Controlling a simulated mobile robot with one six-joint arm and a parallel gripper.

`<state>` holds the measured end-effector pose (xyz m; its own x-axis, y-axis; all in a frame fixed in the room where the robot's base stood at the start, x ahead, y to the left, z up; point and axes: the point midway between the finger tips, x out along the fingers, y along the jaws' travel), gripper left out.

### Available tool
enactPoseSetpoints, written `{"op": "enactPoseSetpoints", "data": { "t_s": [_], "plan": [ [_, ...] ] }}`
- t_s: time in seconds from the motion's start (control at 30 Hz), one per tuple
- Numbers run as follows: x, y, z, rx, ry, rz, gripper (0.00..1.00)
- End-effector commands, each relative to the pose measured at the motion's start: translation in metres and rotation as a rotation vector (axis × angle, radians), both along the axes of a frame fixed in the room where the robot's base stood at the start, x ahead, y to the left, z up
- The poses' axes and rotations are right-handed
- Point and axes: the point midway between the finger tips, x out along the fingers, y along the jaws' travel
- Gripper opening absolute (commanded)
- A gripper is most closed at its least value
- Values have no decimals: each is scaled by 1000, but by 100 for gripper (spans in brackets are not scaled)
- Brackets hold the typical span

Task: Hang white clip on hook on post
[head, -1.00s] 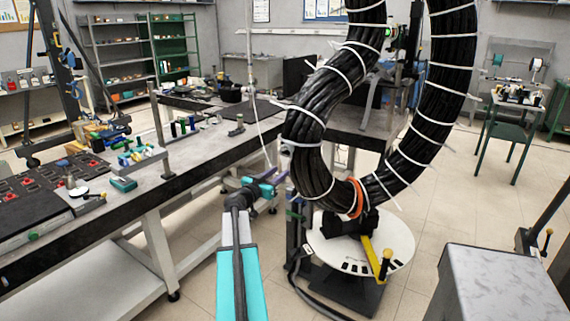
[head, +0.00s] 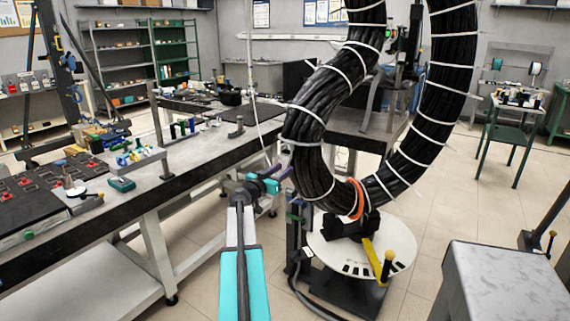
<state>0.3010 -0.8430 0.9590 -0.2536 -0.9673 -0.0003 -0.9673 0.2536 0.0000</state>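My gripper (head: 279,174) is at the end of my teal arm, between the bench's right end and the big black coil. I cannot make out the white clip. A thin white line (head: 259,130) runs down to the gripper area; whether it is attached there is unclear. A thin pale upright post (head: 249,55) stands above that line. A short grey post (head: 156,118) stands on the bench. I cannot make out a hook on either.
The large black coil (head: 310,130), bound with white ties, stands on a round white turntable (head: 395,240) to the right. The long bench (head: 130,205) with small parts is at left. A grey block (head: 505,285) is at front right.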

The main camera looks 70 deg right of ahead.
Motion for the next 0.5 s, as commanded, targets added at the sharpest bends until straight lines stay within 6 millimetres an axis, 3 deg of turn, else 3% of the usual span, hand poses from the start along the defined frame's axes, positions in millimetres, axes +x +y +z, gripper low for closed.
{"op": "enactPoseSetpoints", "data": {
  "t_s": [0.03, 0.2, 0.5],
  "plan": [
    [0, 0, 0, 0, 0, 0, 26],
    [0, 0, 0, 0, 0, 0, 0],
    [0, 0, 0, -1, 0, 0, 0]
  ]
}}
